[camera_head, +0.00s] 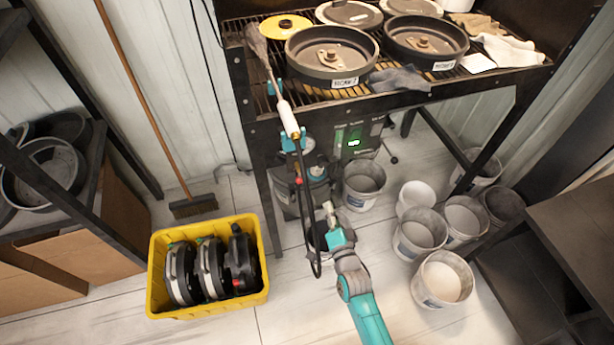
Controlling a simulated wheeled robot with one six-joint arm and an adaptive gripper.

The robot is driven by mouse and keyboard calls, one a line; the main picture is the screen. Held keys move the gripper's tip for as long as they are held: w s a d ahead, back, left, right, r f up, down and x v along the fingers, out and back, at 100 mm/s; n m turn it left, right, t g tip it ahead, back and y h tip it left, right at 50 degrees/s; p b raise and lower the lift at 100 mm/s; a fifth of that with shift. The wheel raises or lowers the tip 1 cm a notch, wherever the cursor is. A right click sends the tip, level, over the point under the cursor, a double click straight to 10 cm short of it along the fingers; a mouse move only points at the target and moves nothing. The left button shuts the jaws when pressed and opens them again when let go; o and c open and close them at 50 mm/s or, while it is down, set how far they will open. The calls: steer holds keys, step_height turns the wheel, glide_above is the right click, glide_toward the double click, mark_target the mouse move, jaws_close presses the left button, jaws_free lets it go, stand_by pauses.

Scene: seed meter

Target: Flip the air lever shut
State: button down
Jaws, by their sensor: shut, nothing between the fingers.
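A small red piece (298,181) shows on the air fittings below the bench's front left corner. It may be the air lever, but it is too small to tell its position. Teal fittings (293,141) and a dark hose (303,215) stand above and beside it. My gripper (328,208) is shut and empty. In the picture it is just below and right of the red piece, in front of the dark canister (288,195) under the bench. I cannot tell whether it touches the hose.
A black bench (400,102) carries round seed plates (332,55). A yellow crate (210,308) with several dark units stands on the floor at left. Several buckets (442,279) stand at right. A broom (193,206) leans on the wall.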

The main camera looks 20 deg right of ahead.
steer(key=shift+w, duration=0.2)
steer(key=w+a+f, duration=0.1)
steer(key=w+a, duration=0.1)
steer(key=w, duration=0.9)
steer(key=shift+a+f, duration=0.2)
steer(key=shift+a, duration=0.15)
steer(key=shift+w, duration=0.1)
